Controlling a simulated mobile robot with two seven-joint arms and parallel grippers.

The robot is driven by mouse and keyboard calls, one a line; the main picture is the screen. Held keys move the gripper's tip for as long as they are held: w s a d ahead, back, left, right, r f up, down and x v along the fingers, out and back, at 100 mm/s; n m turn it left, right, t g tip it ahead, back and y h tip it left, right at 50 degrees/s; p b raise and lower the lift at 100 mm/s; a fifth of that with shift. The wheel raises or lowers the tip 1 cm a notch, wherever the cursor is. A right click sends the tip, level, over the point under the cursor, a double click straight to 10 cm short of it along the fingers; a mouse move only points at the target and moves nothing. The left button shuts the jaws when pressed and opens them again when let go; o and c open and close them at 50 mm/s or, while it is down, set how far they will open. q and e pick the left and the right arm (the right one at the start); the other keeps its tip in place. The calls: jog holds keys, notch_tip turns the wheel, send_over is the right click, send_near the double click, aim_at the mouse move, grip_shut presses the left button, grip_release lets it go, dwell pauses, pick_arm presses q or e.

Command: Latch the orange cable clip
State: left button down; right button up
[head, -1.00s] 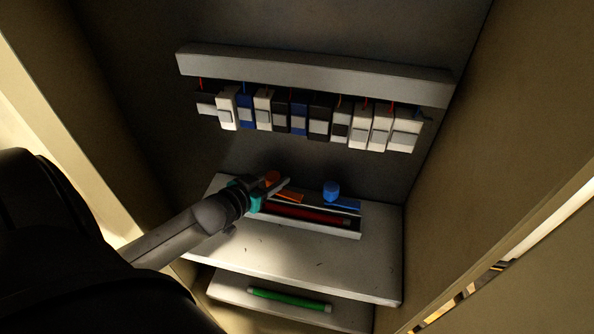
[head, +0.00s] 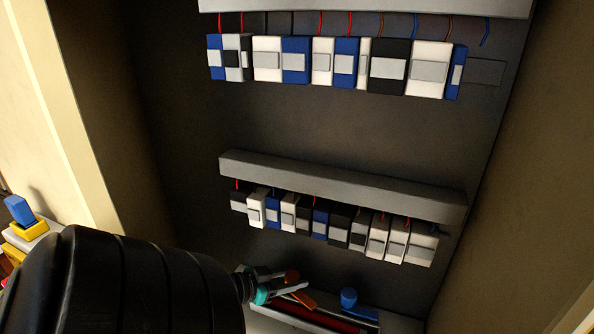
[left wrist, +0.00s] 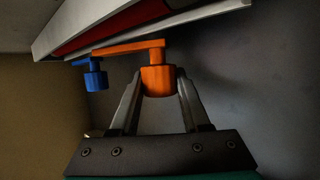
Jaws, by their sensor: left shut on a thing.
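The orange cable clip (head: 303,299) is low in the head view, at the tray (head: 268,316) that holds a dark red cable (head: 318,316). It has a round knob and a flat arm; in the left wrist view the knob (left wrist: 158,78) sits between my fingers. My left gripper (head: 303,284) is shut on that knob, one finger on each side. The clip's arm runs along the tray's edge in the wrist view; I cannot tell whether it is latched. My right gripper is not in view.
A blue clip (head: 348,298) sits beside the orange one, also in the left wrist view (left wrist: 95,78). Above are a grey rail (head: 340,184) and two rows of wired modules. Cabinet walls stand close on both sides. A blue-and-yellow item (head: 22,215) lies outside, left.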

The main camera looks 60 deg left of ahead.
pick_arm(q)
jog(key=c, duration=0.7)
grip_release()
jog(key=shift+s+d+f, duration=0.1)
jog(key=shift+f, duration=0.1)
jog(key=o, duration=0.3)
jog(key=shift+r, duration=0.1)
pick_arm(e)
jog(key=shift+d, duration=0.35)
pick_arm(q)
jog(key=shift+r, duration=0.1)
jog(key=shift+s+r+p, duration=0.25)
jog(key=shift+s+p, duration=0.1)
jog(key=shift+p, duration=0.15)
jog(key=p+v, duration=0.4)
jog(key=v, duration=0.1)
jog(key=shift+p+v, duration=0.4)
jog(key=shift+v, duration=0.35)
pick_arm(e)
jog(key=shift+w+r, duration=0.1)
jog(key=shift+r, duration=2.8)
pick_arm(q)
jog(key=shift+f, duration=0.1)
